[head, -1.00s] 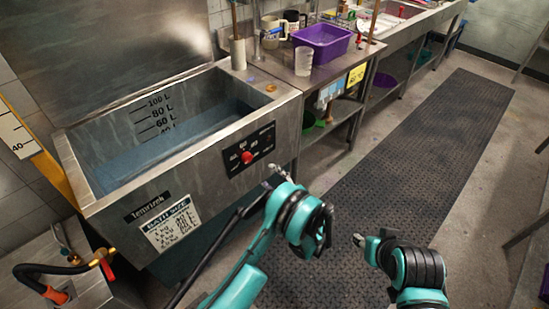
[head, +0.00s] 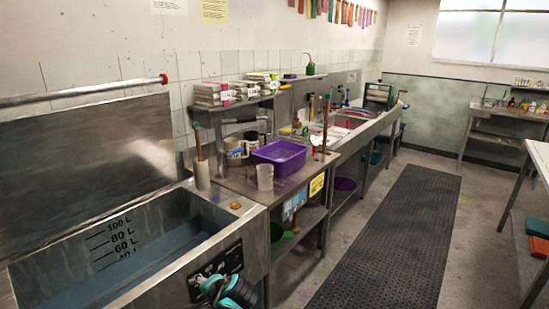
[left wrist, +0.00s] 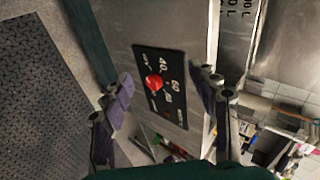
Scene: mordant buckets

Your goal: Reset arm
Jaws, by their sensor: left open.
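My left gripper (head: 212,284) shows at the bottom of the head view, in front of the control panel (head: 216,270) of the steel bath (head: 172,270). In the left wrist view my left gripper (left wrist: 163,92) is open, its two dark finger pads apart with nothing between them. Beyond them is the black panel with a red knob (left wrist: 154,84). I cannot tell how far the fingertips are from it. Most of my left arm is below the head view. My right gripper is out of view.
A steel table (head: 232,183) beside the bath holds a purple basin (head: 280,157) and a clear beaker (head: 265,177). Sinks run along the wall beyond. A dark floor mat (head: 390,240) lies clear. A table (head: 540,160) stands at the right edge.

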